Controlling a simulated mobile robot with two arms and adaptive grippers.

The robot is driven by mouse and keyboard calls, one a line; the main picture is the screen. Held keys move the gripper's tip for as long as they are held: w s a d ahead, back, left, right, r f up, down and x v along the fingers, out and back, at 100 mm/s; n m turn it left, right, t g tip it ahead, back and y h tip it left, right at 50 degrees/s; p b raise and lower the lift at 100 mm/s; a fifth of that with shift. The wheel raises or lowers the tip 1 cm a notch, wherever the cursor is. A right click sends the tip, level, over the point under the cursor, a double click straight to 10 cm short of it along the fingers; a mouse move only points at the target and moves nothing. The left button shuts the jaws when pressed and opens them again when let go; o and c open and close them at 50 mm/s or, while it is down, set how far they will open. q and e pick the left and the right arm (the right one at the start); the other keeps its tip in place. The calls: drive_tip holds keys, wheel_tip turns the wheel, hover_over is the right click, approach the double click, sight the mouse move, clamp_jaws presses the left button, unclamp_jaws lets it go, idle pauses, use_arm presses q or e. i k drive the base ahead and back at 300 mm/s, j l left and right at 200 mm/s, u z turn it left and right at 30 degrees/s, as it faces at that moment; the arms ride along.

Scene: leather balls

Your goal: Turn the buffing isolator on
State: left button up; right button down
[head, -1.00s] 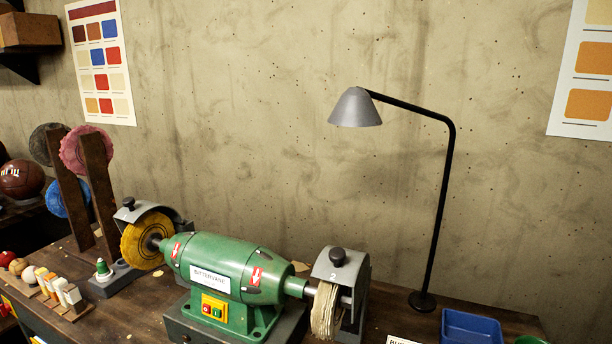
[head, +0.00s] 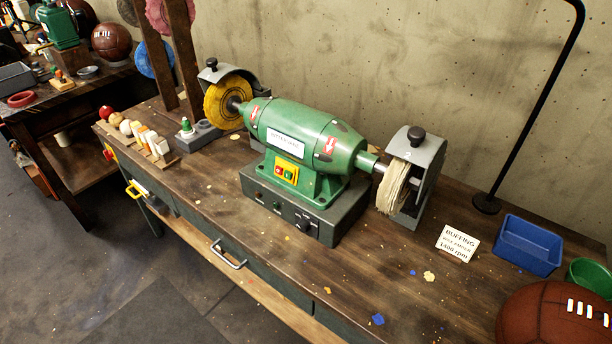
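The green buffing machine (head: 312,130) stands on a grey base box (head: 335,229) on the wooden bench. A yellow switch plate (head: 287,171) with a red and a green button is on its front. A dark rotary knob (head: 304,222) sits on the front of the base box, beside small round controls. A small red and yellow switch (head: 109,153) is on the bench's left end. No label readable here marks either one as the isolator, and their on or off positions are too small to tell. Neither of my grippers is in view.
A yellow buffing wheel (head: 222,104) and a pale cloth wheel (head: 393,187) flank the motor. A buffing sign (head: 457,243), blue tray (head: 528,245), green bowl (head: 588,275) and brown ball (head: 556,315) are at right. Floor (head: 70,285) in front is clear.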

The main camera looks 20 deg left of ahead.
sight(108, 154)
drive_tip(key=u, duration=1.75)
drive_tip(key=z, duration=1.1)
drive_tip(key=i+j, duration=0.25)
drive_tip(key=j, duration=0.15)
drive_tip(key=i+j, duration=0.2)
drive_tip(key=j, duration=0.2)
